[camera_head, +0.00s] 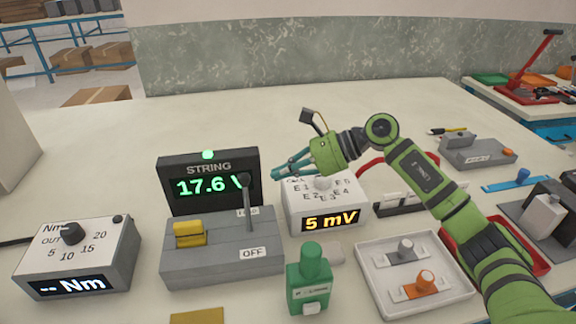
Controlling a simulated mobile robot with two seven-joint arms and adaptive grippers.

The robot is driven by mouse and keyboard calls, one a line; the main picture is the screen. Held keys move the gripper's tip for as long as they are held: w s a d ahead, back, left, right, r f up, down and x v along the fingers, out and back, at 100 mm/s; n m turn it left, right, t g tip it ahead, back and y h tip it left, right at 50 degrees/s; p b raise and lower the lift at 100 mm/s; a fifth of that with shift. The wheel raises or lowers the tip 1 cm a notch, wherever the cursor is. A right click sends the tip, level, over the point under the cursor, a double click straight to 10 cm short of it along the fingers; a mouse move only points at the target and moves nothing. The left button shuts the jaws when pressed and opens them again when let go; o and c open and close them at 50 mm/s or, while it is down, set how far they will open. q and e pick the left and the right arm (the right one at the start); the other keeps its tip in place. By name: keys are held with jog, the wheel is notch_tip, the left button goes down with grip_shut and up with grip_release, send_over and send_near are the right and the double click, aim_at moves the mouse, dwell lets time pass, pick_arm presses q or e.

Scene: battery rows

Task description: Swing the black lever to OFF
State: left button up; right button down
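The black lever (248,205) stands about upright on the grey switch box (205,265), its round knob overlapping the lower right of the display in the picture. A white OFF label (252,253) is on the box in front of the lever's foot; another label behind the lever is partly hidden. My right gripper (274,172), with teal fingers, is just right of the knob and apart from it in the picture. It points left, and I see nothing held. The finger gap is too small to read. My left gripper is not in view.
The STRING display (208,182) reads 17.6 V with a green light. A yellow block (190,233) sits on the switch box. An Nm box (80,255) is at left.

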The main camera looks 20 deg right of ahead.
aim_at(258, 182)
jog(key=p+x, duration=0.1)
jog(key=x, duration=0.5)
jog(key=shift+a, duration=0.1)
